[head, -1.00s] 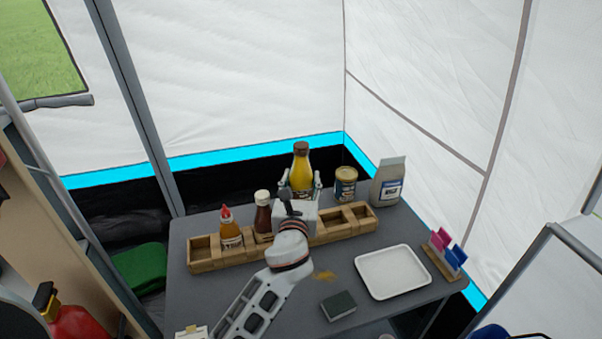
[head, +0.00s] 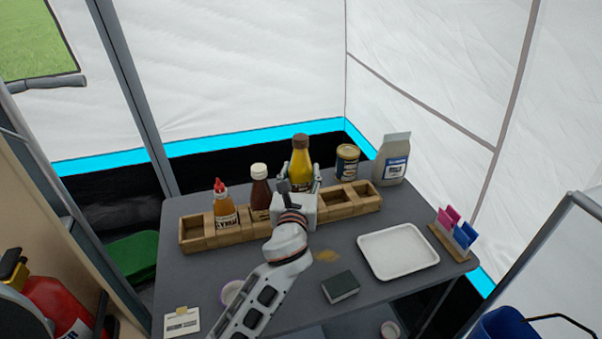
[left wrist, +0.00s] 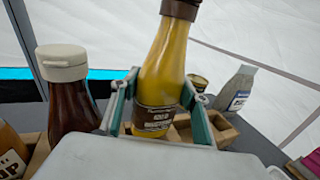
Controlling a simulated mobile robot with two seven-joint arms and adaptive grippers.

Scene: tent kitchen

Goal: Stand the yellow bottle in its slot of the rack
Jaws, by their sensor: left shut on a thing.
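The yellow bottle (head: 301,165) has a brown cap and a dark label. My left gripper (head: 302,186) is shut on it and holds it upright at the wooden rack (head: 226,236). In the left wrist view the yellow bottle (left wrist: 164,65) stands between the two fingers of my left gripper (left wrist: 160,118). Its base is hidden behind the gripper, so I cannot tell whether it is in a slot. An orange sauce bottle (head: 224,209) and a brown bottle with a white cap (head: 260,190) stand in the rack to the left. Slots to the right are empty. My right gripper is not in view.
A small cup (head: 231,292) is near the front.

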